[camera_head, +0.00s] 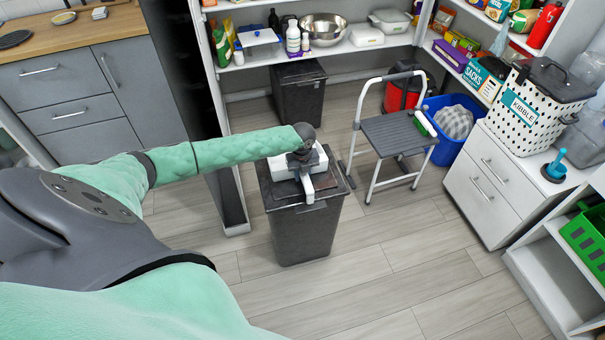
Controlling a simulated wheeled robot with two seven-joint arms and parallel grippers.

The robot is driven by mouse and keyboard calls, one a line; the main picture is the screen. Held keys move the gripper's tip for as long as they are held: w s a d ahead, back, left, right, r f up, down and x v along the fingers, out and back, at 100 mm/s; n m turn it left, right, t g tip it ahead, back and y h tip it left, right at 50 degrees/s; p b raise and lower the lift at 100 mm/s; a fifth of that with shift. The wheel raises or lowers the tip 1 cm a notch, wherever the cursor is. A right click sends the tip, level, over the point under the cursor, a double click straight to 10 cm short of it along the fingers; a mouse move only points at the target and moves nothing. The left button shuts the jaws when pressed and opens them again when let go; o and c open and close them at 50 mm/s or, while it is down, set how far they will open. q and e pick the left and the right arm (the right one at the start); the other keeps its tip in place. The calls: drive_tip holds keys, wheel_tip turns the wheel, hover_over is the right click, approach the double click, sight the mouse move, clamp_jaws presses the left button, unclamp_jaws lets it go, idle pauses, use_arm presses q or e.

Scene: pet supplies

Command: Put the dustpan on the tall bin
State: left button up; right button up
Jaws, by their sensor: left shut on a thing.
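The tall bin (303,232) is dark grey and stands upright on the floor near the middle of the view. My left gripper (308,188) is over its lid, pointing down, with its white body and finger showing. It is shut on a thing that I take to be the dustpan. A dark piece of it (325,184) seems to show beside the finger, low over or on the lid. The gripper hides most of it, and I cannot tell whether it touches the lid. My right gripper is not in view.
A second dark bin (299,92) stands behind, under the stocked shelf (345,48). A step stool (392,132) is close to the right of the tall bin, with a blue tub (447,150) beyond it. The front floor is clear.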

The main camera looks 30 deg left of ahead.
use_arm(q)
drive_tip(key=o, duration=1.1)
drive_tip(key=shift+f, duration=0.1)
drive_tip(key=shift+c, duration=0.2)
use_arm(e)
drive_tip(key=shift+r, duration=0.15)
use_arm(q)
drive_tip(key=shift+r, duration=0.3)
wheel_tip(320, 180, up, 12)
drive_tip(key=shift+f+b, duration=0.15)
drive_tip(key=shift+b, duration=0.95)
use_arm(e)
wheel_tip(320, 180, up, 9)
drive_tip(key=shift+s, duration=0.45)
